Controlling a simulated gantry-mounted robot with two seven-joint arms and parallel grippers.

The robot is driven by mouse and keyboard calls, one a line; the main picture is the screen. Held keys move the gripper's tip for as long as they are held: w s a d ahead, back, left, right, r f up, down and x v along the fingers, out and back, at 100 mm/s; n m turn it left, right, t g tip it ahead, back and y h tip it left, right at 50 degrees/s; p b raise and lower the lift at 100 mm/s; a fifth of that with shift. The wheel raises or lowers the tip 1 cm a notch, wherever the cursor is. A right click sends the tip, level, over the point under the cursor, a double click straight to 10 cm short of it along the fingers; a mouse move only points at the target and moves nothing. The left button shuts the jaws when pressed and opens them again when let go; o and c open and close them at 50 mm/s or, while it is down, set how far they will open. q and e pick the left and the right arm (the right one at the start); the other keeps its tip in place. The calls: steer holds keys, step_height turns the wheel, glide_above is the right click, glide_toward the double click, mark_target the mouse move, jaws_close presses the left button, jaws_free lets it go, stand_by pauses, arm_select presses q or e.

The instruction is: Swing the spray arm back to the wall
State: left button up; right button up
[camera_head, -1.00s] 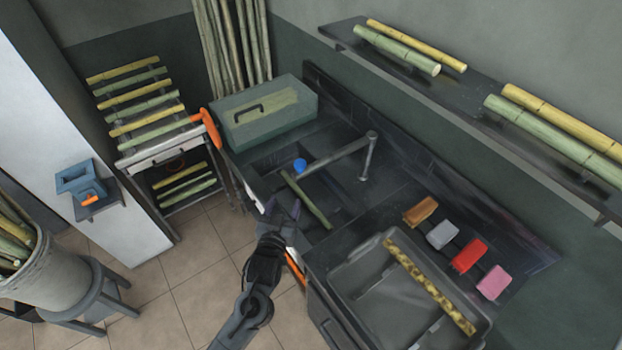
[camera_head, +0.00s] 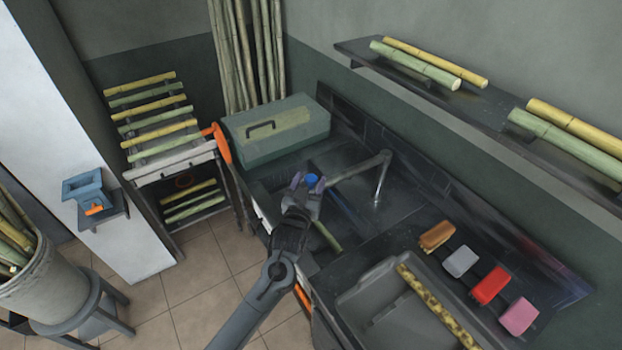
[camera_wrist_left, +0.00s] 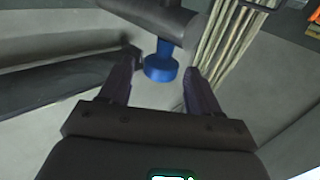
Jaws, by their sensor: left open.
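The spray arm (camera_head: 354,169) is a grey tube that runs from an upright post at the back of the counter out over the sink. Its blue nozzle (camera_head: 312,181) is at the free end. My left gripper (camera_head: 307,184) is open at the nozzle. In the left wrist view the blue nozzle (camera_wrist_left: 160,68) hangs below the grey tube (camera_wrist_left: 150,14), between the two open fingers and near their tips, with gaps visible on both sides. My right gripper is not in view.
A green stalk (camera_head: 327,237) lies across the sink, partly behind my left arm. A green lidded box (camera_head: 290,135) stands to the left of the sink. A grey tray (camera_head: 360,300) with a spotted stalk is at the right, beside several coloured sponges. A wall shelf (camera_head: 470,95) holds stalks.

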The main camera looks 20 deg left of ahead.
arm_select(q)
steer(key=shift+w+a, duration=0.1)
steer(key=shift+w, duration=0.95)
jaws_close()
